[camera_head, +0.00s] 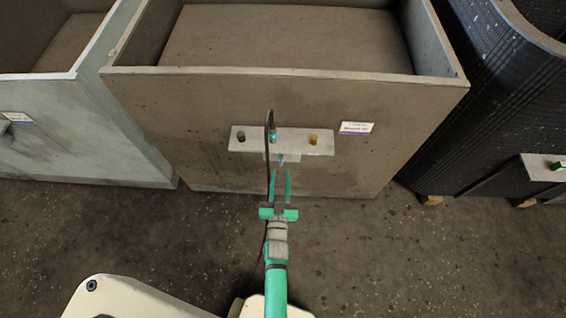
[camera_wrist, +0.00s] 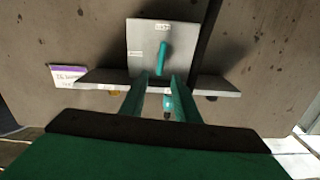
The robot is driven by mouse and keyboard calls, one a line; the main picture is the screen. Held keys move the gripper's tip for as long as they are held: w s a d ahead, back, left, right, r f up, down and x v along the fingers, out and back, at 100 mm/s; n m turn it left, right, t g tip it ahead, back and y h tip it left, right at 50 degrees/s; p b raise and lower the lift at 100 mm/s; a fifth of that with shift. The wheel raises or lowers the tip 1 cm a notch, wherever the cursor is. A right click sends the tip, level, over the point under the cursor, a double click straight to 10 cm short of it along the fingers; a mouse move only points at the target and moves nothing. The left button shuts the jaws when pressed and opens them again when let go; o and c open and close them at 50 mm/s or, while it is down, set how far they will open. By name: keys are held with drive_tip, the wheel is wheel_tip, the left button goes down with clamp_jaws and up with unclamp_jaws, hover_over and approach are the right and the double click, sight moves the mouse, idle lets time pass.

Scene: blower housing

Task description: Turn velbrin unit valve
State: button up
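A teal lever (camera_wrist: 163,58) sits on a small pale plate (camera_wrist: 138,38) with small tags, in the wrist view. In the head view the lever (camera_head: 282,158) shows small, just below a grey ledge (camera_head: 298,147) on the front of the brown housing (camera_head: 200,110). My gripper (camera_head: 280,174) has two teal fingers spread apart with nothing between them. In the wrist view my gripper (camera_wrist: 160,78) points at the plate, its fingertips near the lever's lower end, one to each side in the picture. I cannot tell how far short of the lever they stop.
The ledge carries a dark knob (camera_head: 241,136), a teal one (camera_head: 274,136) and an orange one (camera_head: 314,138). A white label (camera_head: 356,128) is too small to read. A pale green bin (camera_head: 90,125) stands left, a black ribbed unit (camera_head: 470,100) right. Floor between is clear.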

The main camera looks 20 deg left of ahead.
sight(282, 161)
drive_tip(key=x, duration=0.6)
drive_tip(key=shift+w, duration=0.3)
drive_tip(key=shift+c, duration=0.2)
clamp_jaws()
